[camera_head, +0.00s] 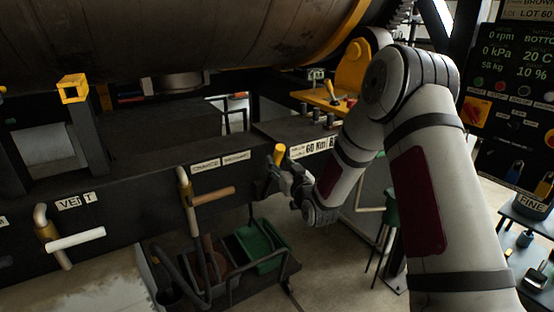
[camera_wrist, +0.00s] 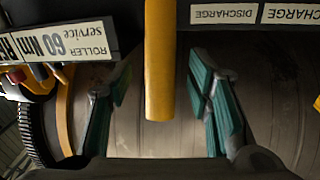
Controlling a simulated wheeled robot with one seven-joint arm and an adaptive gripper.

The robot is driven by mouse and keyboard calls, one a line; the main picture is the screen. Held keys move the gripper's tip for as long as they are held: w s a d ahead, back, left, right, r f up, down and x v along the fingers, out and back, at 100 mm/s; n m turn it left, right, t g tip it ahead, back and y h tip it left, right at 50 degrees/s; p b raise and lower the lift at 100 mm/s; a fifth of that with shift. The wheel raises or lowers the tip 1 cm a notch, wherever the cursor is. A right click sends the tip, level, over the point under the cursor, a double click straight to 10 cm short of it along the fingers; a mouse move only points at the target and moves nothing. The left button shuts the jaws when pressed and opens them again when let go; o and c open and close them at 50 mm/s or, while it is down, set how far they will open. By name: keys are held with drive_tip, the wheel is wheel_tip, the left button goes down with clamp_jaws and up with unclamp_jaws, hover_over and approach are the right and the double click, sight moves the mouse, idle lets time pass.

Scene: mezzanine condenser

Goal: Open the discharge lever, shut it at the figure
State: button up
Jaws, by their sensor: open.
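A yellow upright handle (camera_head: 279,154) stands at the front of the dark beam, right of two small labels. The right label reads DISCHARGE (camera_head: 236,157). My gripper (camera_head: 275,180) is at this handle, open and empty. In the wrist view the yellow handle (camera_wrist: 159,60) comes down between the two teal finger pads of my gripper (camera_wrist: 160,105), with gaps on both sides. A bent pipe lever with a wooden grip (camera_head: 213,196) hangs below the labels. I cannot tell for sure which is the discharge lever. The readout panel (camera_head: 514,65) shows 0 rpm, 0 kPa and 58 kg.
A white-gripped lever (camera_head: 76,240) sits below the VENT label (camera_head: 75,201) at left. A dark rack with a green tray (camera_head: 260,247) stands on the floor below. A large drum (camera_head: 190,35) hangs above. A dark side table (camera_head: 528,225) is at right.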

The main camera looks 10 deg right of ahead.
sight(279, 161)
drive_tip(key=shift+w+a, duration=0.15)
drive_tip(key=shift+w, duration=0.85)
drive_tip(key=shift+w+a, duration=0.1)
drive_tip(key=shift+w, duration=0.85)
drive_tip(key=shift+c, duration=0.2)
clamp_jaws()
